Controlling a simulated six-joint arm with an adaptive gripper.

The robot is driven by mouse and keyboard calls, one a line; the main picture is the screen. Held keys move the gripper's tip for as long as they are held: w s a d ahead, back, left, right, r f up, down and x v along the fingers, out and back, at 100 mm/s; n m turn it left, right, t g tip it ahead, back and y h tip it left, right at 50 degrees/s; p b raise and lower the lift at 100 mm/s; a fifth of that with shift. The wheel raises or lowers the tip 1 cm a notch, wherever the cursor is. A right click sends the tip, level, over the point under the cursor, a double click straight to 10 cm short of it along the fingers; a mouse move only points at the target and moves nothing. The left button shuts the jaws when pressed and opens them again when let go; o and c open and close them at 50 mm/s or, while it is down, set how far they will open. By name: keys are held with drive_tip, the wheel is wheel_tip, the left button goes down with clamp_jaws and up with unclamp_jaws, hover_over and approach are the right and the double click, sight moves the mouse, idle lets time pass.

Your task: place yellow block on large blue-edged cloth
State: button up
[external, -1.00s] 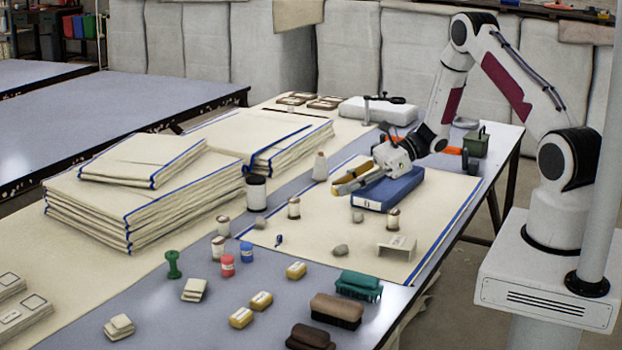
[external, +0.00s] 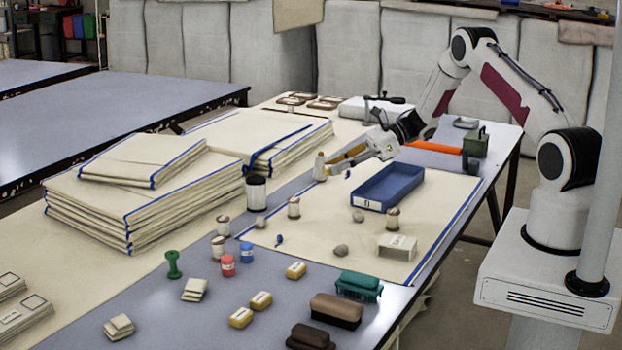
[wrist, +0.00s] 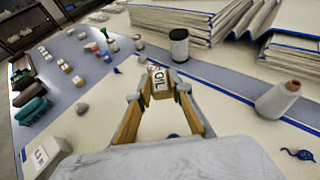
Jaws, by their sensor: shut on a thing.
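My gripper (external: 332,164) is shut on a small tan-yellow block labelled OIL, seen between the fingertips in the wrist view (wrist: 160,84). The fingers hide its sides, and it is hard to make out in the external view. The gripper is over the far left part of a large flat cream cloth with blue edges (external: 340,232). The gap below the block is hard to judge. More yellow blocks lie on the bare table at the front: one at the back (external: 296,270), one in the middle (external: 261,300) and one at the front (external: 240,317).
An open blue tray (external: 400,192), several small jars, stones and a white box (external: 397,247) stand on the large cloth. Stacked blue-edged cloths (external: 140,205) lie to the left. Brushes (external: 336,310) lie at the front.

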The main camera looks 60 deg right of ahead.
idle(0.3)
hover_over(337, 208)
drive_tip(key=shift+f, duration=3.15)
drive_tip(key=shift+f, duration=1.85)
drive_tip(key=shift+s+f, duration=0.1)
drive_tip(key=shift+f, duration=0.25)
